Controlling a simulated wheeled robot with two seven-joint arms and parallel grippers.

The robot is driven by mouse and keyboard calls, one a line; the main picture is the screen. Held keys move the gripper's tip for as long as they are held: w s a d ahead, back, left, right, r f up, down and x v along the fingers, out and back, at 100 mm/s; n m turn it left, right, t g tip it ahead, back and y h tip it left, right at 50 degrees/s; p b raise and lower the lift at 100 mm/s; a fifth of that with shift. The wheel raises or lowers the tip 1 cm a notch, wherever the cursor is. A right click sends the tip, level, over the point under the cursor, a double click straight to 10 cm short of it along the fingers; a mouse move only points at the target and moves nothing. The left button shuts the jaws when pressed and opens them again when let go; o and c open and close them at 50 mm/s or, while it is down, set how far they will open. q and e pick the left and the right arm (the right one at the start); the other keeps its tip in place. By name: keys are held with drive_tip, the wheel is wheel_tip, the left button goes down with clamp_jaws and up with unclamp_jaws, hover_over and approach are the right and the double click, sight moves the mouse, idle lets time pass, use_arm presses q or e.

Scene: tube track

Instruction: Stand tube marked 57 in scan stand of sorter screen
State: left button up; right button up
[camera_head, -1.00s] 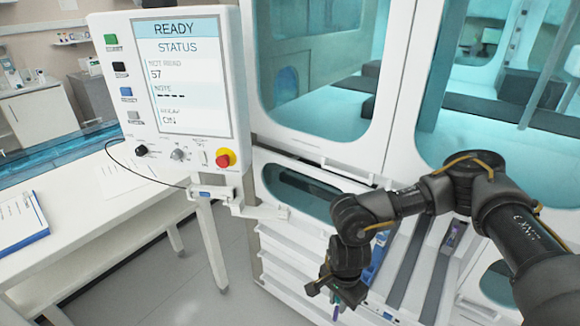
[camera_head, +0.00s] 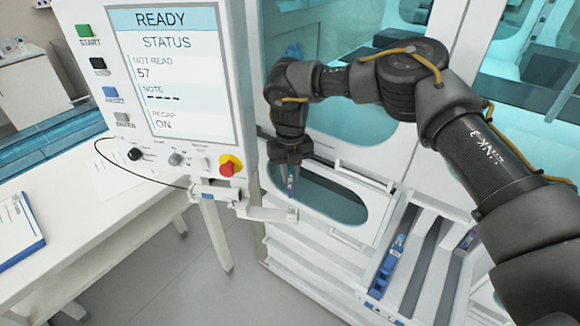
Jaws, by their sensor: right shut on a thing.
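The sorter screen (camera_head: 172,75) stands at the left and reads READY, NOT READ 57. A white bracket (camera_head: 268,213) reaches right from below it; its outer end looks like the scan stand, though its details are too small to make out. My right gripper (camera_head: 289,168) points down above that outer end, shut on a thin tube (camera_head: 291,187) with a purplish part. The tube looks roughly upright, its lower end close above the bracket in the picture; whether they touch I cannot tell. The tube's number is not readable. My left gripper is not in view.
A white cabinet with an oval window (camera_head: 335,200) stands right behind the bracket. A track tray (camera_head: 410,250) with a blue rack (camera_head: 386,268) lies at the lower right. A white table (camera_head: 90,225) with a clipboard (camera_head: 18,232) is at the left.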

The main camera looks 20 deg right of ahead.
drive_tip(key=shift+s+d+f, duration=0.1)
drive_tip(key=shift+s+d, duration=0.1)
drive_tip(key=shift+d, duration=0.15)
drive_tip(key=shift+d+f, duration=0.1)
drive_tip(key=shift+f, duration=0.1)
wheel_tip(320, 180, down, 3)
drive_tip(key=shift+r+b, duration=0.15)
drive_tip(key=shift+b, duration=1.1)
drive_tip(key=shift+f+b, duration=0.5)
drive_tip(key=shift+f, duration=0.25)
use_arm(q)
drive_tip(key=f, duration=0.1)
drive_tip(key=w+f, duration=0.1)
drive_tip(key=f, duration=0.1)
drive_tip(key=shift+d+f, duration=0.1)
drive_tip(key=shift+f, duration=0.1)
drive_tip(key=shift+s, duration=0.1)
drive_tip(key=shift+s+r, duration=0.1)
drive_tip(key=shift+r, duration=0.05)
use_arm(e)
drive_tip(key=shift+f, duration=0.1)
drive_tip(key=shift+w+f, duration=0.1)
drive_tip(key=shift+f, duration=0.2)
